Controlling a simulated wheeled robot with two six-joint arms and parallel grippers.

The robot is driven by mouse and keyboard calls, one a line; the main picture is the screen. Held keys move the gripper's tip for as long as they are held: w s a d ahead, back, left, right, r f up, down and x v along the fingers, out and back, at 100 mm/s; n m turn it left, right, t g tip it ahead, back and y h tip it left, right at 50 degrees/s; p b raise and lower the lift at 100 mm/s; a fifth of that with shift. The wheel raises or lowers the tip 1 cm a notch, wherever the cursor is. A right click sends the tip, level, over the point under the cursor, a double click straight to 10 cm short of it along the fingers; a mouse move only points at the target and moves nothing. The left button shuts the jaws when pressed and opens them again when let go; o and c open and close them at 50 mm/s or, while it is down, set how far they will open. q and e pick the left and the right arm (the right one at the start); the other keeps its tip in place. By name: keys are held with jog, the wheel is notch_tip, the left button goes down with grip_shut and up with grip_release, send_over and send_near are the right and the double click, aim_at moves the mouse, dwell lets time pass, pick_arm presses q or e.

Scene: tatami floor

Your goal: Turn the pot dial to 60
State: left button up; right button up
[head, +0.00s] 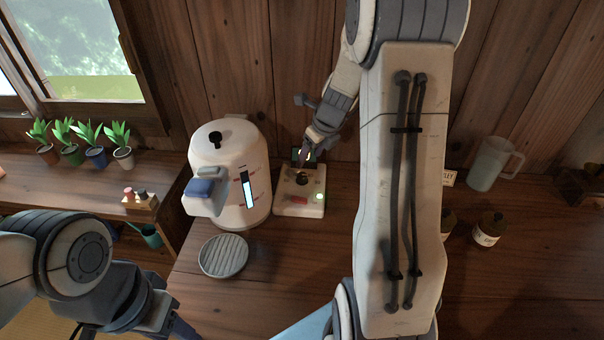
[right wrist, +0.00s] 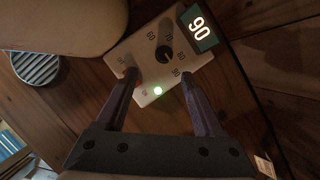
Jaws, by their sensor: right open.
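The pot dial is a dark round knob (right wrist: 163,54) on a pale control panel, with numbers printed around it. Its lit display (right wrist: 198,28) appears to read 90. In the head view the panel (head: 317,203) stands right of a white electric pot (head: 239,204). My right gripper (right wrist: 159,77) is open and empty, its fingertips over the panel on either side just short of the knob; in the head view it (head: 310,154) reaches down at the panel's back. Contact cannot be told. My left gripper (head: 178,325) is low at the left, away from the panel, its jaws unclear.
A round slatted grey coaster (head: 223,256) lies before the pot. Potted plants (head: 90,145) line the left shelf. A clear jug (head: 491,164) and small dark-lidded jars (head: 488,230) stand at the right. A wooden wall closes the back; my right arm hides the middle.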

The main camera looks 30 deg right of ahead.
aim_at(302, 175)
jog(key=shift+m, duration=0.5)
jog(key=x, duration=0.3)
jog(key=b+x, duration=0.1)
jog(key=x, duration=0.3)
jog(key=b+x, duration=0.1)
jog(key=x, duration=0.2)
jog(key=shift+w+d+f, duration=0.25)
jog(key=shift+d, duration=0.15)
grip_shut()
